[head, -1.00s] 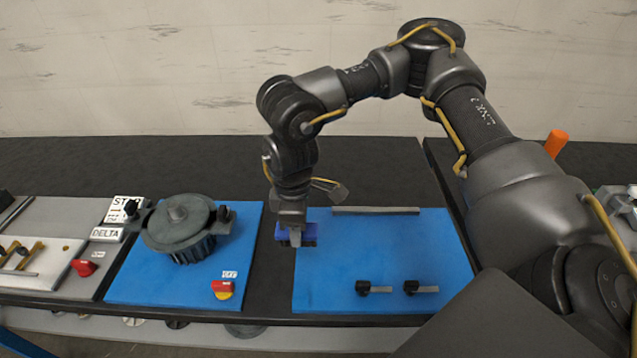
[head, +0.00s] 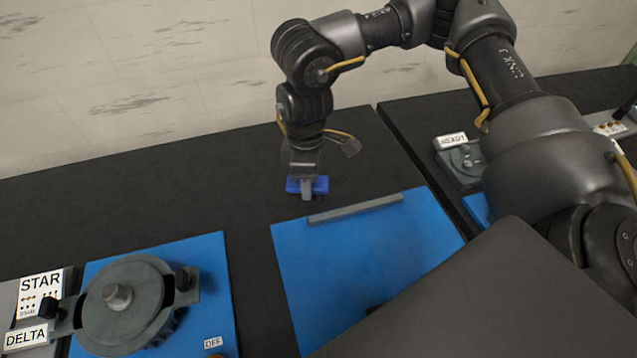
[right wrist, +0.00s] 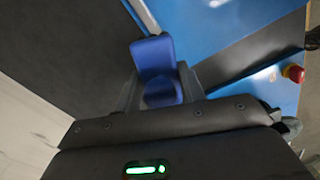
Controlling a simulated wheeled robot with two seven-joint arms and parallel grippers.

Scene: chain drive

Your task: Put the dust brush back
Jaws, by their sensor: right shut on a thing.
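The dust brush is a small blue block (head: 320,185) at the tip of my right arm in the head view. It also shows in the right wrist view as a blue piece (right wrist: 155,58) between the fingers. My right gripper (head: 306,190) points down and is shut on it, over the black bench top just behind the blue mat. Whether the brush touches the bench is not clear. Its bristles cannot be made out. My left gripper is not in view.
A blue mat (head: 350,265) with a grey bar (head: 356,208) along its back edge lies in front. A grey motor (head: 125,300) stands on another blue mat at the left. A READY sign (head: 452,140) is at the right. The black bench behind (head: 180,185) is clear.

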